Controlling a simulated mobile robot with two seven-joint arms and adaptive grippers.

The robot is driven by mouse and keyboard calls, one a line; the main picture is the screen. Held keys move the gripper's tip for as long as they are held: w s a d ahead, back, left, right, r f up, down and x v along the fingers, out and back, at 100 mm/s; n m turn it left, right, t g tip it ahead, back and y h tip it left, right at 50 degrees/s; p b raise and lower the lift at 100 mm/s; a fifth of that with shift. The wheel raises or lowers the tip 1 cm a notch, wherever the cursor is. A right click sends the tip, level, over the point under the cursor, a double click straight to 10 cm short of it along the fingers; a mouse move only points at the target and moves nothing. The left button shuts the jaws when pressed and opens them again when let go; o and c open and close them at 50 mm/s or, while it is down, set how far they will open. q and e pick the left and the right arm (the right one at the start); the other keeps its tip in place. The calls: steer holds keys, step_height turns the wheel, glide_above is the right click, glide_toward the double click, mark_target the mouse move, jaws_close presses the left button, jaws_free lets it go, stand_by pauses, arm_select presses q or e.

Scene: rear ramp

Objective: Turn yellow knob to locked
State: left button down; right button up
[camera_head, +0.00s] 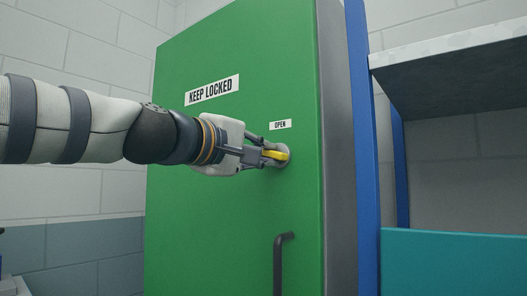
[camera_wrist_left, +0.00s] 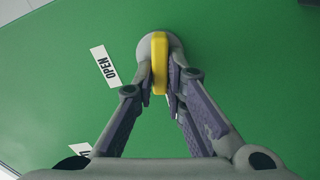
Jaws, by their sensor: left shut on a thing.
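The yellow knob (camera_head: 275,155) sits on a round grey base on the green cabinet door (camera_head: 220,230). In the head view its bar lies nearly level, just below a small "OPEN" label (camera_head: 280,125). My left gripper (camera_head: 266,155) reaches in from the left and is shut on the knob. In the left wrist view the yellow knob (camera_wrist_left: 160,62) stands between the two fingers of the left gripper (camera_wrist_left: 161,92), and the "OPEN" label (camera_wrist_left: 104,66) is to its left. My right gripper is not in view.
A "KEEP LOCKED" sign (camera_head: 212,91) is on the upper door. A dark bar handle (camera_head: 280,262) stands out below the knob. To the right are a blue post (camera_head: 364,150), a grey shelf (camera_head: 450,70) and a teal panel (camera_head: 455,262).

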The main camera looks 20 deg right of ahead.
arm_select(q)
steer(key=shift+f+n, duration=0.15)
steer(key=shift+n, duration=1.35)
steer(key=c, duration=1.6)
jaws_free()
steer(key=shift+c, duration=0.2)
steer(key=shift+a, duration=0.1)
steer(key=v, duration=1.1)
steer(key=shift+s+a, duration=0.3)
